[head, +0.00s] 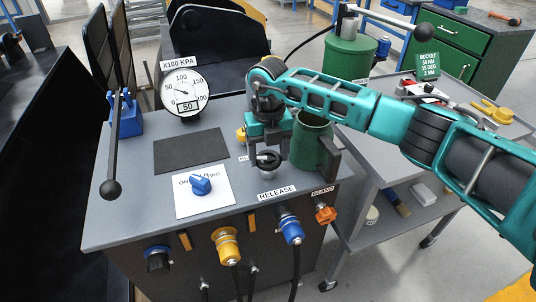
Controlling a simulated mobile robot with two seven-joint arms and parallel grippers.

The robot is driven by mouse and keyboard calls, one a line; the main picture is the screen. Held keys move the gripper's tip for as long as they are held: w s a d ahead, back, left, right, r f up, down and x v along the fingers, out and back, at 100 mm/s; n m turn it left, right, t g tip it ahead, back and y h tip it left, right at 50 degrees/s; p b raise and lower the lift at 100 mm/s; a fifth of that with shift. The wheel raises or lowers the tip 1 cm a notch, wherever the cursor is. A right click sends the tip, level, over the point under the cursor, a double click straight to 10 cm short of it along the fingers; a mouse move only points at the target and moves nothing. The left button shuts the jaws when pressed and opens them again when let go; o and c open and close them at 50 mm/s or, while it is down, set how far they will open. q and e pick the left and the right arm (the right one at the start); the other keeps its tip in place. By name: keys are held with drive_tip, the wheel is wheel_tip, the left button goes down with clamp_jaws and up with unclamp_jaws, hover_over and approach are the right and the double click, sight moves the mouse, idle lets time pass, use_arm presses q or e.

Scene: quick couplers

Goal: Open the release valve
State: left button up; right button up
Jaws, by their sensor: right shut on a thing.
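The release valve (268,167) is a small dark round knob on the grey bench top, just behind the RELEASE label (277,192). My right gripper (267,157) comes down on it from above and is shut on it; the wrist and fingers hide much of the knob. How far the valve is turned cannot be told. The pressure gauge (185,92) at the back left has a white dial marked X100 KPA, with a small plate reading 50 under it. My left gripper is not in view.
A green cylinder (311,140) stands close to the right of my gripper. A blue selector knob (200,184) sits on a white plate at the left, near a black lever (113,150). Blue (291,229) and yellow (227,245) hose couplers are on the front panel. A grey cart stands at the right.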

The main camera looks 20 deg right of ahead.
drive_tip(key=n+b, duration=0.1)
drive_tip(key=n, duration=0.1)
drive_tip(key=shift+n, duration=0.4)
drive_tip(key=n+b, duration=0.1)
drive_tip(key=n, duration=0.2)
drive_tip(key=shift+n, duration=0.3)
drive_tip(key=n+b, duration=0.1)
drive_tip(key=n, duration=0.2)
drive_tip(key=shift+d+n, duration=0.1)
drive_tip(key=shift+n, duration=0.2)
drive_tip(key=n+b, duration=0.2)
drive_tip(key=n, duration=0.3)
drive_tip(key=shift+w, duration=0.1)
drive_tip(key=n, duration=0.3)
drive_tip(key=shift+b, duration=0.3)
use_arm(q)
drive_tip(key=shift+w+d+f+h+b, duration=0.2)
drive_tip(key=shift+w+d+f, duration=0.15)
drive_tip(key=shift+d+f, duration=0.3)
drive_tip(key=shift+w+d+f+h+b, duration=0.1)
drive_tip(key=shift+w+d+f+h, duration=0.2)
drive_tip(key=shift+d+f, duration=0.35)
use_arm(e)
drive_tip(key=shift+r+n, duration=0.1)
drive_tip(key=shift+n, duration=1.4)
drive_tip(key=o, duration=0.7)
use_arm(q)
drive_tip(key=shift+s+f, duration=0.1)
use_arm(e)
drive_tip(key=o, duration=0.3)
